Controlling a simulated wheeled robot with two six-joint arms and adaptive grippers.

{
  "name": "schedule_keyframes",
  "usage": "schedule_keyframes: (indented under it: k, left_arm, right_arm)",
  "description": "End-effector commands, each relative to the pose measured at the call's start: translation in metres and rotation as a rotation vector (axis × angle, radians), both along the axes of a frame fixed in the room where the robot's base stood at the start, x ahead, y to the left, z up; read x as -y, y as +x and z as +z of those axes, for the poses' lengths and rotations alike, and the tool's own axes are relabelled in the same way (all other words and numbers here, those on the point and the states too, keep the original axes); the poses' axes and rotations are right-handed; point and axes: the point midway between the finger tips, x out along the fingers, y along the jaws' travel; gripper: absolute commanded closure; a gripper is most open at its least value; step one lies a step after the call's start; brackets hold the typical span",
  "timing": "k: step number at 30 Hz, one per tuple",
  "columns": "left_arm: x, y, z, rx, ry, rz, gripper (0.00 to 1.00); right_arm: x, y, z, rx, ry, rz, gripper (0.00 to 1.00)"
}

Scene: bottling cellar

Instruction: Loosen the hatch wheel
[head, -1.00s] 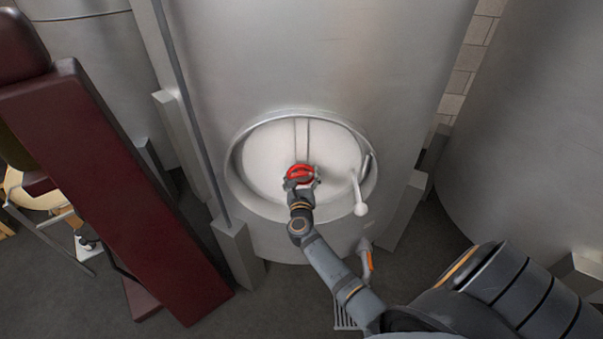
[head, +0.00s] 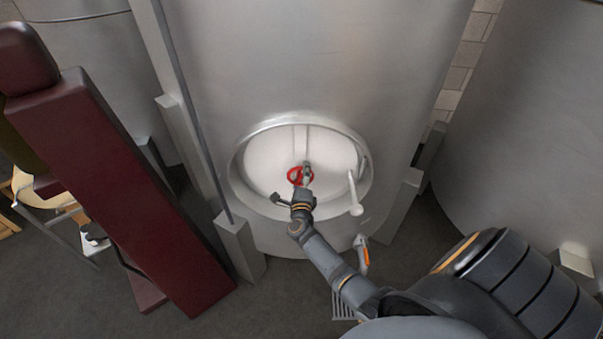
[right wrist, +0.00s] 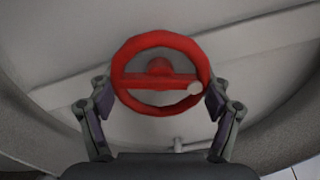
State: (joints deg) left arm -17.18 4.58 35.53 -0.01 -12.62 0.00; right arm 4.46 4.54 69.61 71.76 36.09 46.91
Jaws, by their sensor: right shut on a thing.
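The red hatch wheel (head: 293,177) sits at the middle of the round, pale hatch (head: 265,165) low on the big steel tank. In the right wrist view the wheel (right wrist: 160,40) fills the upper middle, with a bar across its ring and a small pale knob at its lower right. My right gripper (head: 293,184) is at the wheel. In the right wrist view my right gripper (right wrist: 160,98) has one finger on each side of the rim, shut on it. My left gripper is not in view.
A white lever (head: 354,192) with a round end stands out at the hatch's right side. A maroon slanted slab (head: 130,190) stands at the left. A small fitting with orange (head: 362,255) is below the hatch. Other tanks stand left and right; dark floor (head: 300,300) is in front.

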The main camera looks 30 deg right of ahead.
Motion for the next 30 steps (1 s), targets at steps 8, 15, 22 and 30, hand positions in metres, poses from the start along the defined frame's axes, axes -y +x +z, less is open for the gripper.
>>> schedule_keyframes:
  k: [8,15,22,30]
  left_arm:
    - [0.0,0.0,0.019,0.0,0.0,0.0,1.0]
    - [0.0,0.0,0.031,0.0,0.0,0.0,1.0]
    - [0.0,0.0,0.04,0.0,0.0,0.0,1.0]
    - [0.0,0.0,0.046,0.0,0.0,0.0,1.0]
  right_arm:
    - [0.0,0.0,0.004,-0.151,-0.216,0.001,0.53]
    - [0.0,0.0,0.004,-0.277,-0.4,0.001,0.53]
    - [0.0,0.0,0.004,-0.379,-0.549,0.001,0.53]
    - [0.0,0.0,0.003,-0.459,-0.665,0.001,0.53]
